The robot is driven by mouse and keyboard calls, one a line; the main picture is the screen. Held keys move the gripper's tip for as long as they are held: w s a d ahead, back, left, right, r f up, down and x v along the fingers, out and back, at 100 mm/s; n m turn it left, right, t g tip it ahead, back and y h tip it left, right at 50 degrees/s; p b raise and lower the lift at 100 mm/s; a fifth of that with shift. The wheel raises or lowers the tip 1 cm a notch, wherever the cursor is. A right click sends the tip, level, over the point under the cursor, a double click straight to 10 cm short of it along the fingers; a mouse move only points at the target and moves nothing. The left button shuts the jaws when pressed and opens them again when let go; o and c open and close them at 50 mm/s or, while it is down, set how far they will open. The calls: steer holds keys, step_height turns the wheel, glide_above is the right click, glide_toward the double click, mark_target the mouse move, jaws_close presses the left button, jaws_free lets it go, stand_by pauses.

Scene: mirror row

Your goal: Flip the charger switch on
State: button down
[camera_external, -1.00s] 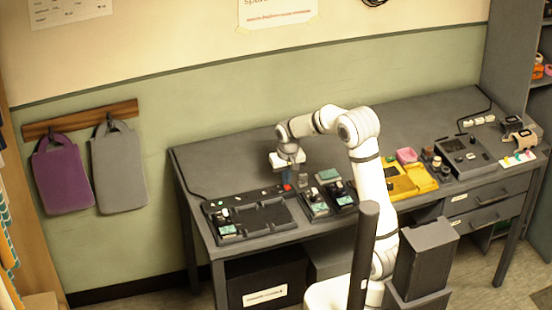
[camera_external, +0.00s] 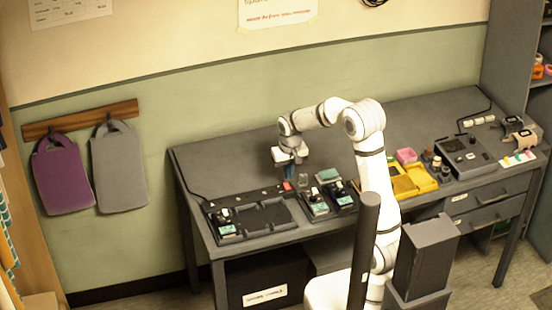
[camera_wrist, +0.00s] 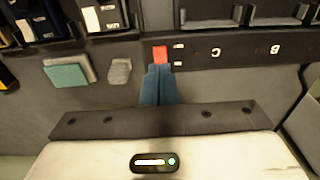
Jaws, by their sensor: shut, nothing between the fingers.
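The red charger switch (camera_wrist: 160,54) is at the end of the dark charger strip (camera_wrist: 235,53), which carries the letters C and B. The switch also shows as a small red spot (camera_external: 287,186) at the charger's back right corner in the external view. My gripper (camera_wrist: 158,68) is shut and empty, its blue fingers together. In the wrist view the fingertips appear right beside the switch's near edge. I cannot tell whether they touch it, or which way the switch is tipped. In the external view my gripper (camera_external: 287,176) is just above the switch.
The charger (camera_external: 252,217) has several bays. Dark devices with teal labels (camera_external: 319,208) stand to its right. A teal block (camera_wrist: 66,74) and a small grey block (camera_wrist: 119,71) lie near my fingers. A yellow tray (camera_external: 405,187) is further right. The bench behind my gripper is clear.

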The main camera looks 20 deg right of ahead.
mark_target(286, 184)
step_height(286, 184, up, 10)
steer(key=s, duration=0.1)
steer(key=shift+s, duration=0.15)
steer(key=shift+f, duration=0.2)
steer(key=w+b, duration=0.1)
steer(key=b, duration=0.2)
steer(key=shift+w+r+t, duration=0.2)
steer(key=shift+t, duration=0.1)
steer(key=f, duration=0.4)
steer(key=w+f+b, duration=0.1)
steer(key=f, duration=0.4)
steer(key=w+f, duration=0.1)
steer(key=f, duration=0.4)
